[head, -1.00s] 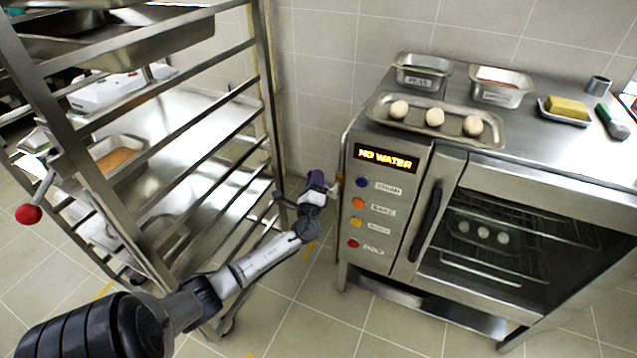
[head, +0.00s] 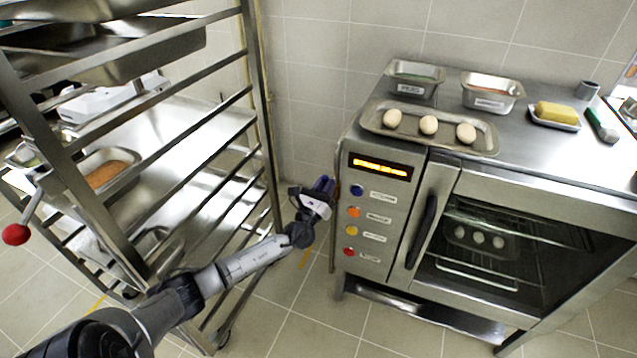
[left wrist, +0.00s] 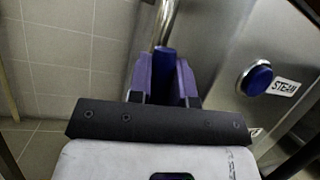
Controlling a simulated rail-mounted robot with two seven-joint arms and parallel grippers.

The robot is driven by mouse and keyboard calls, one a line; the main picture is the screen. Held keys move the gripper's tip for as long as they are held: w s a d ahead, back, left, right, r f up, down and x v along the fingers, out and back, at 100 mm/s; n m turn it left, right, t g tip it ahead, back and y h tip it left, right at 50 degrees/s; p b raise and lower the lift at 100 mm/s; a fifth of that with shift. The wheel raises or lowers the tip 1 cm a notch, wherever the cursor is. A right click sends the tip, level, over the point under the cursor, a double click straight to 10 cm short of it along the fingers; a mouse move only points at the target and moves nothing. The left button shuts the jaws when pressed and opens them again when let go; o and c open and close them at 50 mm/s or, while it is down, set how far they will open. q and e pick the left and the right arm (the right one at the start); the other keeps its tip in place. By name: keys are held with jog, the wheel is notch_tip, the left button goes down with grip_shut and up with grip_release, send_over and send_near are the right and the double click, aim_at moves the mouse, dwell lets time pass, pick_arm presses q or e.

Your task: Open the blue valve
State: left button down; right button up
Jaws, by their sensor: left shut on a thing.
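The blue valve handle (left wrist: 165,63) shows in the left wrist view, between the purple fingers of my left gripper (left wrist: 164,76), below a shiny steel pipe (left wrist: 166,22). My left gripper is shut on this blue handle. The fingers cover part of it, so how far it is turned cannot be told. In the head view my left gripper (head: 326,184) is beside the left side of the oven (head: 385,215), and the valve is hidden there. My right gripper is in neither current view.
The oven's display (head: 380,167) is lit, its text blurred. A blue STEAM button (left wrist: 257,79) sits right of the pipe. A metal rack (head: 262,120) stands left of my arm. A tray (head: 470,149) with three eggs lies on the oven.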

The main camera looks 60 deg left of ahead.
pick_arm(q)
jog(key=shift+w+d+m+h, duration=0.2)
jog(key=shift+m+h, duration=0.1)
jog(key=shift+m, duration=0.25)
jog(key=shift+w+d+m+h, duration=0.1)
jog(key=shift+d+m+h, duration=0.15)
jog(key=shift+m, duration=0.3)
jog(key=c, duration=1)
grip_release()
jog(key=shift+c, duration=0.2)
jog(key=shift+s, duration=0.1)
